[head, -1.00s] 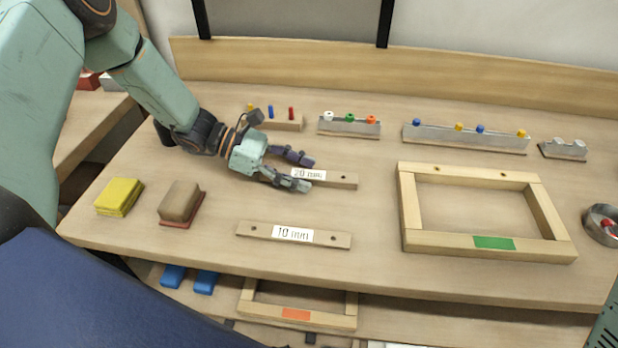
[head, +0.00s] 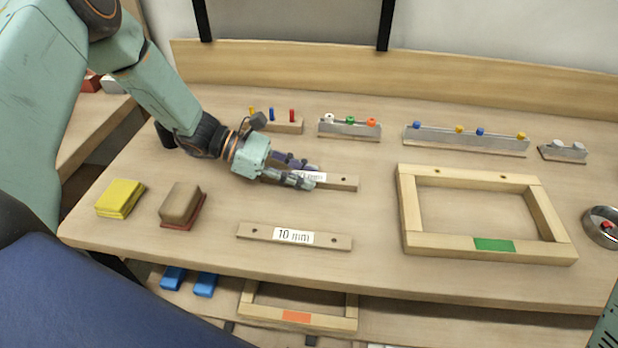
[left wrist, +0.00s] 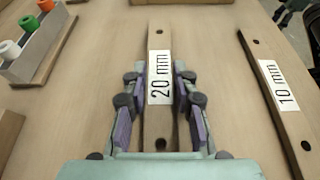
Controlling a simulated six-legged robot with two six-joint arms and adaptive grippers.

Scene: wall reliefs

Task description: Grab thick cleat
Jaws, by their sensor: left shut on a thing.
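The thick cleat is a wooden bar labelled "20 mm" (head: 340,182), lying on the workbench in the head view. It also runs lengthwise up the middle of the left wrist view (left wrist: 160,42). My left gripper (head: 305,178) is shut on it, with one finger along each long side around the label. The gripper's fingers also show in the left wrist view (left wrist: 160,95). In the head view the gripper hides the bar's left part. The thinner cleat labelled "10 mm" (head: 340,242) lies apart, closer to the bench's front edge.
A wooden frame with a green label (head: 412,240) lies to the right. Racks with coloured pegs (head: 465,142) stand along the back. A yellow sponge block (head: 119,198) and a brown block (head: 181,202) sit at the left. A lower shelf holds another frame (head: 350,308).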

